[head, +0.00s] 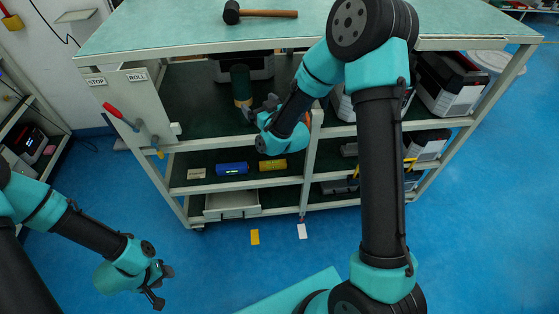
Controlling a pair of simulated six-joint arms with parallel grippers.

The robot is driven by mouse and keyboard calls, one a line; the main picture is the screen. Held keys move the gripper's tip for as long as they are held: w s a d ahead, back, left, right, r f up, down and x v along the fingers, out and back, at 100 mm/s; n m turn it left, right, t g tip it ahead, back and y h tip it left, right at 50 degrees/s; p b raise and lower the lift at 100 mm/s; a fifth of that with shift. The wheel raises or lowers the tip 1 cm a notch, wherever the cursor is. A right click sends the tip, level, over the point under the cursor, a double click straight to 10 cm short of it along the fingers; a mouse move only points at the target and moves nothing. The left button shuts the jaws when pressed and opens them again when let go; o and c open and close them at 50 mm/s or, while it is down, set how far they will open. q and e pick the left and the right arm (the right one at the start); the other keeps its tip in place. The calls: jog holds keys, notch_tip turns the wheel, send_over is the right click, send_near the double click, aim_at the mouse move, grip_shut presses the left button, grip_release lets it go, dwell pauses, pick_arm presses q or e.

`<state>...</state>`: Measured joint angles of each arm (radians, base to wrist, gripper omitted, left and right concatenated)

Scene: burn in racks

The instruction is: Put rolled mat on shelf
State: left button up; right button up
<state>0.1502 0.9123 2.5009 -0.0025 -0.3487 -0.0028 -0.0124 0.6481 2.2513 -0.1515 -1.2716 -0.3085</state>
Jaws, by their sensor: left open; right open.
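A dark green roll with a tan end (242,86), which looks like the rolled mat, is on the upper shelf (195,100) of the workbench, left of the middle post. My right gripper (262,107) reaches in at that shelf, just right of and below the roll. It is open, and its fingers are close to the roll's lower end; I cannot tell whether they touch it. My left gripper (163,286) is open and empty above the blue floor at the lower left, well away from the bench.
A mallet (262,13) lies on the bench top (180,25). A blue roll (232,168) and a yellow item (273,165) are on the lower shelf. Red-handled lever (121,117) is on the left side panel. Grey boxes (448,85) fill the right shelves. Floor in front is mostly clear.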

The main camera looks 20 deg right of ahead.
jog(key=s+f+m+g, duration=0.1)
jog(key=s+f+g, duration=0.35)
jog(key=f, duration=0.45)
jog(key=s+f+m+g, duration=0.1)
jog(key=s+f+g, duration=0.2)
jog(key=s+f, duration=0.35)
jog(key=s+a+f+m+g, duration=0.1)
jog(key=s+f+g, duration=0.3)
jog(key=s+f, duration=0.3)
jog(key=s+f+g, duration=0.5)
jog(key=s+f, duration=0.1)
jog(key=s, duration=0.5)
jog(key=shift+s+a+f+m+y, duration=0.3)
jog(key=shift+a+f+m+y, duration=0.05)
jog(key=shift+f+m+y, duration=0.05)
jog(key=shift+g, duration=0.25)
jog(key=shift+s+d, duration=0.3)
jog(key=shift+d, duration=0.3)
